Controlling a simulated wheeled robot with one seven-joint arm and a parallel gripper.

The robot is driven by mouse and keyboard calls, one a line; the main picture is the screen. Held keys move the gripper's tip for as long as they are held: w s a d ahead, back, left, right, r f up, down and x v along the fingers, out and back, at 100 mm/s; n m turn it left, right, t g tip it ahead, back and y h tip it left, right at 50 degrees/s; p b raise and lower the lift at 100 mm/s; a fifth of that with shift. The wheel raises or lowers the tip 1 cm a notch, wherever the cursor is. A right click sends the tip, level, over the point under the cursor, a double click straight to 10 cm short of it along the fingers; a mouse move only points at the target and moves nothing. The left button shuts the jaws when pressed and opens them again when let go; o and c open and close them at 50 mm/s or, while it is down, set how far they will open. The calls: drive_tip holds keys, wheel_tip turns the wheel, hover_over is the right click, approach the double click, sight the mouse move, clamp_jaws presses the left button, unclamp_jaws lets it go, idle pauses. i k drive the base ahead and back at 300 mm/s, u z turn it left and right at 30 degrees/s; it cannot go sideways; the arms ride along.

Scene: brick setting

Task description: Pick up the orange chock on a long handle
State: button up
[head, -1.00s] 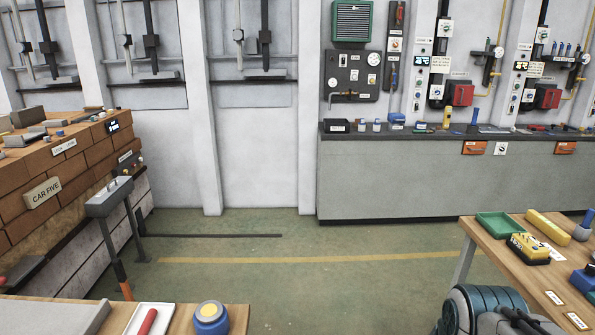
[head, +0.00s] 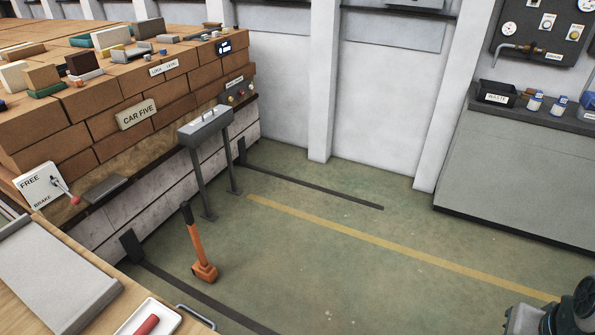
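The orange chock (head: 205,272) rests on the green floor in the head view, left of centre. Its long handle (head: 193,238) rises from it, leaning slightly left, orange below with a dark grip at the top. It stands clear of the wooden bench at the lower left and in front of the brick-sided car. A dark grey part of my arm shows at the lower right corner, well away from the chock. The fingers of my gripper are not visible.
A grey box on legs (head: 204,127) stands behind the chock, beside the brick stack (head: 85,130) marked CAR FIVE. Dark strips (head: 190,292) lie on the floor. The wooden bench (head: 75,312) fills the lower left. Open floor (head: 340,270) lies to the chock's right.

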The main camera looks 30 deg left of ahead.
sight(203, 270)
drive_tip(key=u, duration=0.25)
drive_tip(key=i, duration=1.55)
drive_tip(key=u, duration=1.3)
drive_tip(key=i, duration=0.85)
drive_tip(key=u, duration=1.8)
drive_tip(key=i, duration=1.15)
drive_tip(key=u, duration=0.4)
